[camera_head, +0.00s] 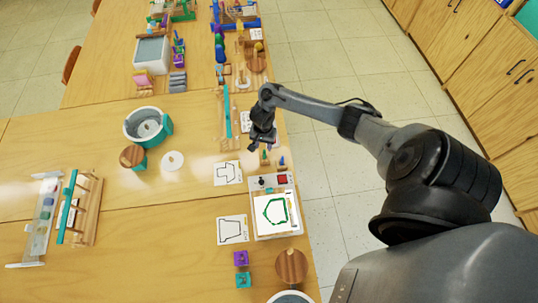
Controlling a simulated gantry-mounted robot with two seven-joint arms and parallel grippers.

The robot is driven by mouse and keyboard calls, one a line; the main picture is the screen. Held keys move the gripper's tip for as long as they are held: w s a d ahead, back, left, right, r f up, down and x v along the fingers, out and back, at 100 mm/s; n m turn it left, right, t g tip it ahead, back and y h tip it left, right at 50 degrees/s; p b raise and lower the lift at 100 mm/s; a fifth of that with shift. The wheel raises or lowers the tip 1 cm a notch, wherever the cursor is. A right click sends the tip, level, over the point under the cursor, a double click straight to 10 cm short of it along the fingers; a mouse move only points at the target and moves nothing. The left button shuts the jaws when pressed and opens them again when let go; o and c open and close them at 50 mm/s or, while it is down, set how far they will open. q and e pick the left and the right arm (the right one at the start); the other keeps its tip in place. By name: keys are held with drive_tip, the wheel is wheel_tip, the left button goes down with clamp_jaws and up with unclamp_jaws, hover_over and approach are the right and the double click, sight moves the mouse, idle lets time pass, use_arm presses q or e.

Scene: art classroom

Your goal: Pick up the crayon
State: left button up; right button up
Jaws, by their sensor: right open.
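Two small upright pointed pieces stand near the table's right edge, a green one (265,158) and a blue one (283,162). They look like crayons, but they are too small to tell for sure. My right gripper (262,146) points down just above and behind the green piece. It is open, and I see nothing held in it. I cannot tell whether its fingertips touch the piece. My left gripper is out of view.
A white drawing device (259,230) with a green outline lies in front of the gripper. Line-drawing cards (227,173) lie to its left. A grey round tub (131,124) and a wooden rack (90,212) stand farther left.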

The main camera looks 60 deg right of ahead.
sight(264, 153)
drive_tip(key=shift+d+f+b, duration=0.1)
drive_tip(key=shift+f+b, duration=1.15)
drive_tip(key=shift+f, duration=2.75)
clamp_jaws()
